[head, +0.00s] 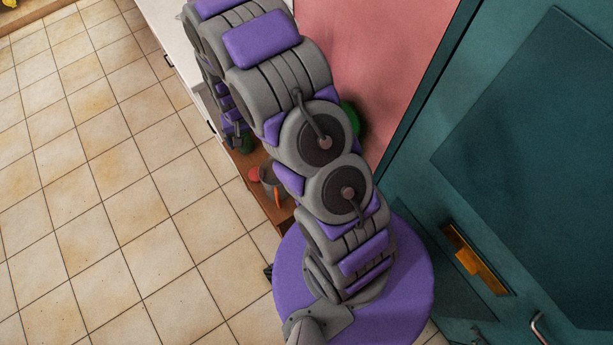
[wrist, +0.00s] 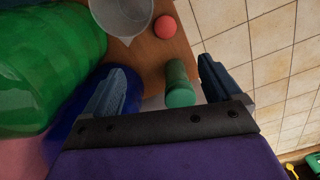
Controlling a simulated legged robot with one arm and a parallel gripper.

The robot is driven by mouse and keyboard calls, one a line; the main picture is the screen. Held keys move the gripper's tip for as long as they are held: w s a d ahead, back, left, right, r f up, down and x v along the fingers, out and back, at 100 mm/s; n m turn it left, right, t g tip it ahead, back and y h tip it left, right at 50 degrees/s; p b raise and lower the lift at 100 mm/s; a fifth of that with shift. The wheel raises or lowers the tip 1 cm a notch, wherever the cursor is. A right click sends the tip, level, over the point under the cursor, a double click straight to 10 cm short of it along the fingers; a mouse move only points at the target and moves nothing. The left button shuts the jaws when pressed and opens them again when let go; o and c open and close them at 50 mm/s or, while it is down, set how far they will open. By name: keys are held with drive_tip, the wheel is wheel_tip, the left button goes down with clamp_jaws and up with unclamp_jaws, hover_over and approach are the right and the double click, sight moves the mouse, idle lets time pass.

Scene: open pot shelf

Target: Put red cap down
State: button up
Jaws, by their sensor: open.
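The red cap (wrist: 165,27) shows as a small round red shape on the brown wooden shelf (wrist: 150,62), beside the metal pot, at the top of the wrist view. A red shape beside the pot also shows in the head view (head: 254,174). My gripper (wrist: 162,78) is open, its two fingers spread wide. A green cylinder (wrist: 178,84), like a bottle or mill, stands between the fingers, nearer the right one, with a visible gap to the left one. The red cap lies beyond the fingertips, apart from them. In the head view my arm hides most of the shelf.
A grey metal pot (wrist: 122,14) stands next to the red cap. A large green jar (wrist: 45,65) fills the wrist view's left, close to the left finger. An orange piece (head: 278,192) shows by the pot. Tiled floor (head: 100,200) is clear; a teal door (head: 530,150) stands right.

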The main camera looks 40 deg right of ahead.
drive_tip(key=s+r+n, duration=0.1)
drive_tip(key=s+r, duration=0.5)
drive_tip(key=r, duration=0.4)
drive_tip(key=s+r+n, duration=0.1)
drive_tip(key=s+r, duration=0.5)
drive_tip(key=r, duration=0.3)
drive_tip(key=s+r, duration=0.5)
drive_tip(key=s, duration=0.5)
drive_tip(key=s+r+n+g, duration=0.1)
drive_tip(key=s+r, duration=0.4)
drive_tip(key=s, duration=0.5)
drive_tip(key=shift+s, duration=0.25)
